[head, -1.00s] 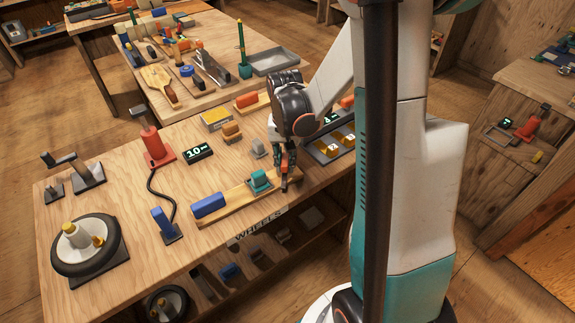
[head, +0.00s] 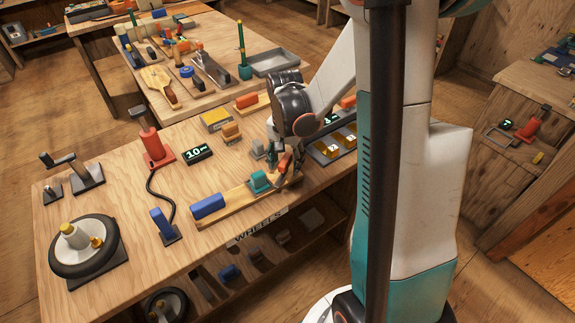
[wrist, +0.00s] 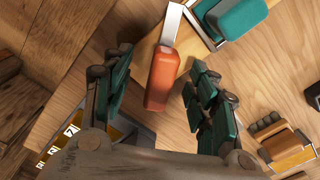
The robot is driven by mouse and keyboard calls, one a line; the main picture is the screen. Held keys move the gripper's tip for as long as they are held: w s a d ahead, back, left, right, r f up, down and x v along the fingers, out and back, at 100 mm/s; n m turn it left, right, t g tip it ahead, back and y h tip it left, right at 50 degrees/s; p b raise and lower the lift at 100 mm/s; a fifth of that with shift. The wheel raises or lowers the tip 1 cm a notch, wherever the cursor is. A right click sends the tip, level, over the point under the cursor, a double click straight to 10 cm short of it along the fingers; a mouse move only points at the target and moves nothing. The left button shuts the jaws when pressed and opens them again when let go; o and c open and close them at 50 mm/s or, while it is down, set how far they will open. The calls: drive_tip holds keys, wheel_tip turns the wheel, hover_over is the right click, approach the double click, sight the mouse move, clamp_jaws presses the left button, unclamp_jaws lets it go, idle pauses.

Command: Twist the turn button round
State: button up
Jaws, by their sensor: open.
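An orange lever-like piece with a flat silver strip, probably the turn button, shows in the wrist view (wrist: 160,80). It stands out from the end of a wooden strip (head: 234,205) on the bench, beside a teal block (head: 260,182). The teal block also shows at the top of the wrist view (wrist: 238,14). My gripper (head: 281,168) is low over the right end of the strip. In the wrist view its open fingers (wrist: 160,70) stand either side of the orange piece, with gaps visible on both sides.
A blue block (head: 208,206) sits at the strip's left end. A grey tray with yellow tiles (head: 334,145) lies right of my gripper. A red hand tool (head: 152,145), a dark display (head: 199,153) and a wheel (head: 86,247) stand to the left. The bench's front edge is close.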

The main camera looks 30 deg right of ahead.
drive_tip(key=shift+r, duration=0.1)
drive_tip(key=shift+r+p, duration=2.55)
drive_tip(key=shift+r, duration=0.95)
drive_tip(key=shift+f, duration=0.1)
drive_tip(key=shift+c, duration=0.3)
